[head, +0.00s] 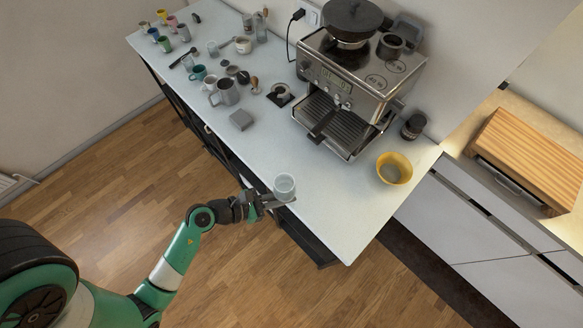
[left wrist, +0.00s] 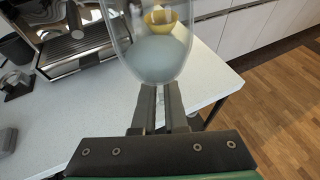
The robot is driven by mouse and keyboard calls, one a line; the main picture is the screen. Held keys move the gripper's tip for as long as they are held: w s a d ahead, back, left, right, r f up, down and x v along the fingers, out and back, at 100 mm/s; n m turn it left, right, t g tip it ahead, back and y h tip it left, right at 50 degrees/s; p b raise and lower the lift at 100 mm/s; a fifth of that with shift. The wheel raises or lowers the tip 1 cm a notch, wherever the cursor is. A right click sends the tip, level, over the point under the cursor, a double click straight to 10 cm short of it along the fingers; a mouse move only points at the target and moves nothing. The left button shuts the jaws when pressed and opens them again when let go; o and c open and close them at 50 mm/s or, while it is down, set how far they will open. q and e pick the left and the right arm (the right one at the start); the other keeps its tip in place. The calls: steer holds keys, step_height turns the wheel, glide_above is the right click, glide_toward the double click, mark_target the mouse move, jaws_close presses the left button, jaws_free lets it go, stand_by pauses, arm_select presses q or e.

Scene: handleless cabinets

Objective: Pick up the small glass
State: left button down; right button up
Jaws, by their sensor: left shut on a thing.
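The small glass (head: 285,187) is clear and stands upright near the front edge of the white counter in the head view. In the left wrist view the glass (left wrist: 157,50) fills the top middle, just beyond the fingers. My left gripper (head: 268,202) reaches in from the left over the counter edge. Its two fingers (left wrist: 159,105) are close together and shut on the lower part of the glass. I cannot tell whether the glass base touches the counter. My right gripper is in neither view.
A coffee machine (head: 352,85) stands behind the glass. A yellow bowl (head: 394,168) and a dark jar (head: 413,126) are to the right. Several cups, including a metal pitcher (head: 225,93), and a grey block (head: 241,120) are to the left. The counter (head: 335,205) is bare around the glass.

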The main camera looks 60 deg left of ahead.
arm_select(q)
steer(key=shift+s+d+r, duration=0.3)
steer(key=shift+s+r, duration=0.05)
steer(key=shift+s, duration=0.3)
steer(key=shift+s+d+r, duration=0.25)
steer(key=shift+s+r, duration=0.05)
steer(key=shift+s, duration=0.3)
